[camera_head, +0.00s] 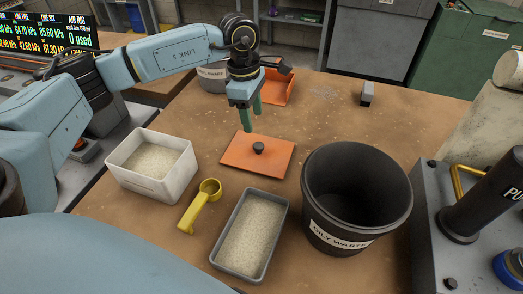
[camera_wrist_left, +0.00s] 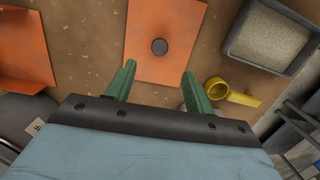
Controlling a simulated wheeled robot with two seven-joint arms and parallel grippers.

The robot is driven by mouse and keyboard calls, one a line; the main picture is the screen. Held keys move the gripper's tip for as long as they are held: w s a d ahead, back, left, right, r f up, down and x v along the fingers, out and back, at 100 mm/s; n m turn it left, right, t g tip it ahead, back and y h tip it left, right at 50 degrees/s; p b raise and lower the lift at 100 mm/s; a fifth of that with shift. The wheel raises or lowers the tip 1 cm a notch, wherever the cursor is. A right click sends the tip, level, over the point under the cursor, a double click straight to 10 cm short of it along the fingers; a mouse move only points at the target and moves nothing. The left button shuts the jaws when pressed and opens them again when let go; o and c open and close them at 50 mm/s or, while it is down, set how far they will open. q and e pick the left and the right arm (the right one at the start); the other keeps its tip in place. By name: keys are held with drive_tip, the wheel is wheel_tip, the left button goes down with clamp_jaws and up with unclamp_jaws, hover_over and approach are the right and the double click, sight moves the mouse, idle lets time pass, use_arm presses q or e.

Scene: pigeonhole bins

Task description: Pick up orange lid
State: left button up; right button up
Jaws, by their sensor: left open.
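The orange lid (camera_head: 247,165) is a flat square plate with a round black knob (camera_head: 258,147) in its middle. It lies flat on the brown table in the head view. In the left wrist view the lid (camera_wrist_left: 165,68) and its knob (camera_wrist_left: 159,46) show beyond the fingers. My left gripper (camera_head: 251,122) has green fingers and points down just behind the lid. It is open and empty, its fingertips (camera_wrist_left: 158,70) apart, and the knob is not between them. My right gripper is not in view.
A white bin of grains (camera_head: 178,186), a yellow scoop (camera_head: 197,208) and a grey tray of grains (camera_head: 219,246) stand in front. A black waste bin (camera_head: 316,219) stands right of the lid. Another orange piece (camera_head: 274,90) lies behind my gripper. The back right table is mostly clear.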

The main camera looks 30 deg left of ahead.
sight(258, 145)
use_arm(q)
drive_tip(key=f, duration=0.4)
drive_tip(key=shift+w+d, duration=0.1)
drive_tip(key=shift+d, duration=0.15)
drive_tip(key=shift+d+f, duration=0.1)
drive_tip(key=shift+f, duration=0.45)
drive_tip(key=f, duration=0.4)
drive_tip(key=shift+w+d+f, duration=0.15)
drive_tip(key=shift+d+f, duration=0.05)
drive_tip(key=shift+d, duration=0.05)
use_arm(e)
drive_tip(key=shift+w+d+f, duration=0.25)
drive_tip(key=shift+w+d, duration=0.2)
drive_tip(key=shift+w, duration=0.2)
use_arm(q)
drive_tip(key=shift+c, duration=1.3)
clamp_jaws()
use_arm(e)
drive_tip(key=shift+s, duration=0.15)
